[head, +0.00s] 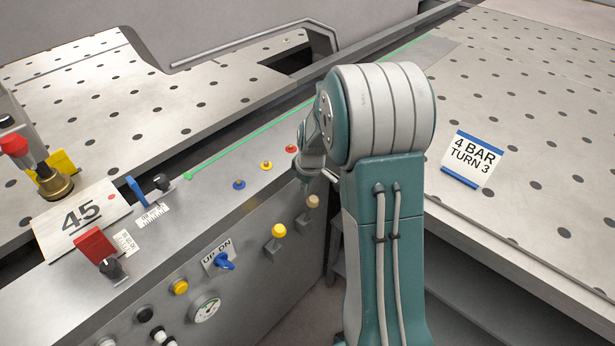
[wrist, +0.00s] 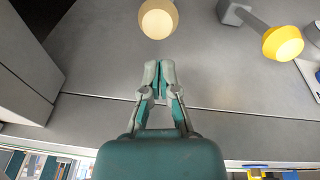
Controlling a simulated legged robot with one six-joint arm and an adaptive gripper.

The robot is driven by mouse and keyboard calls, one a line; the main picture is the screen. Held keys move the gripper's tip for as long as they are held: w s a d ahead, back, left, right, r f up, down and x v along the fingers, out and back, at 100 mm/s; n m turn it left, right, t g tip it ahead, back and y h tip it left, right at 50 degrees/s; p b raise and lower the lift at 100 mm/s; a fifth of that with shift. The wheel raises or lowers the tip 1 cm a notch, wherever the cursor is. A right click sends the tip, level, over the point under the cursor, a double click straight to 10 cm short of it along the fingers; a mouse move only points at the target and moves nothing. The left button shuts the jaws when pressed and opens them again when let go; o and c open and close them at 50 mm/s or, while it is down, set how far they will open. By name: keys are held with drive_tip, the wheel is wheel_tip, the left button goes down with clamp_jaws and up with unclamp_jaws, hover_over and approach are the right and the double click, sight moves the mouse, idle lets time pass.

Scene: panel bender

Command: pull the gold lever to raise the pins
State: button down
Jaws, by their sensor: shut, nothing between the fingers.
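Two ball-knobbed levers stand out from the front face of the grey console. The pale gold knob (head: 313,200) is the farther one, and the bright yellow knob (head: 279,230) is to its left. In the wrist view the pale gold knob (wrist: 158,18) is straight ahead of my gripper (wrist: 158,70), and the yellow knob (wrist: 283,43) is off to the right. My gripper is shut and empty, its fingertips just short of the pale gold knob with a gap showing. In the head view my arm hides most of the gripper.
A blue UP/DN switch (head: 224,262), a yellow button (head: 180,287) and a gauge (head: 206,309) are on the console face. Small blue, yellow and red knobs line its top. A perforated table with a "4 BAR TURN 3" sign (head: 472,160) is at right.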

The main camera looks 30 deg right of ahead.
drive_tip(key=shift+x, duration=1.2)
drive_tip(key=shift+s, duration=0.1)
